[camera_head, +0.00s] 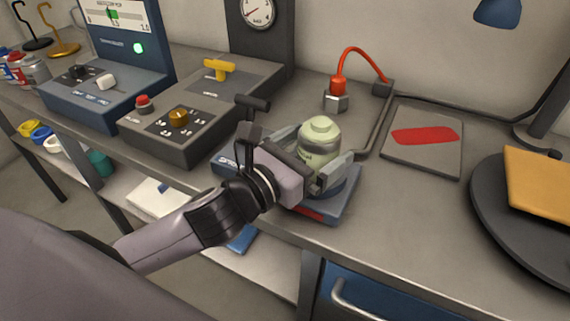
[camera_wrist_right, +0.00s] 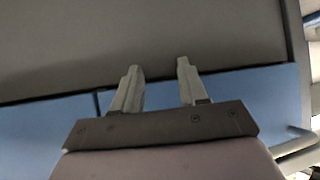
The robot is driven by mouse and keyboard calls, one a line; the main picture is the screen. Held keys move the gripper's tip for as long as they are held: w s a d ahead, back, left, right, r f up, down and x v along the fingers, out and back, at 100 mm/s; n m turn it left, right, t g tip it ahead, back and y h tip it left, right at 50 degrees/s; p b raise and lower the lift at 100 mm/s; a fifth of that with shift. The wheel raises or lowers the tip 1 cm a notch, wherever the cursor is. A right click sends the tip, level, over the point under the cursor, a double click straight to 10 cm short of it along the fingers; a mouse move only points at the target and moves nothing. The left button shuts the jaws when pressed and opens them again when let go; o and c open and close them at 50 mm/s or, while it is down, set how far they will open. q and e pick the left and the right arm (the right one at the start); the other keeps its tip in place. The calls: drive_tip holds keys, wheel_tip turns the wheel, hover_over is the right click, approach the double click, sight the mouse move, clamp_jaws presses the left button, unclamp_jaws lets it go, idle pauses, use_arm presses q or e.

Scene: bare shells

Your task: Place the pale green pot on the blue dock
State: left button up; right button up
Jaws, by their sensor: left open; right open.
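The pale green pot (camera_head: 320,140) stands upright on the blue dock (camera_head: 343,208) near the front edge of the workbench. My left gripper (camera_head: 324,165) is at the pot with its fingers open on either side of it. The gripper and wrist hide the pot's lower front and much of the dock. I cannot tell whether a finger touches the pot. My right gripper (camera_wrist_right: 157,85) shows in the right wrist view, open and empty, facing a grey surface and blue panels.
A grey control box (camera_head: 190,125) with a brass knob stands left of the dock. A grey pad with a red patch (camera_head: 425,137) lies to the right. A black round turntable (camera_head: 500,215) carries an orange block (camera_head: 540,180). A red cable plug (camera_head: 338,88) stands behind.

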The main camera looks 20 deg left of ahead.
sight(304, 155)
use_arm(q)
drive_tip(key=v, duration=0.7)
drive_tip(key=shift+s+a+r, duration=0.1)
drive_tip(key=shift+s+a, duration=0.05)
drive_tip(key=shift+s, duration=0.2)
drive_tip(key=p+v, duration=0.3)
idle(0.4)
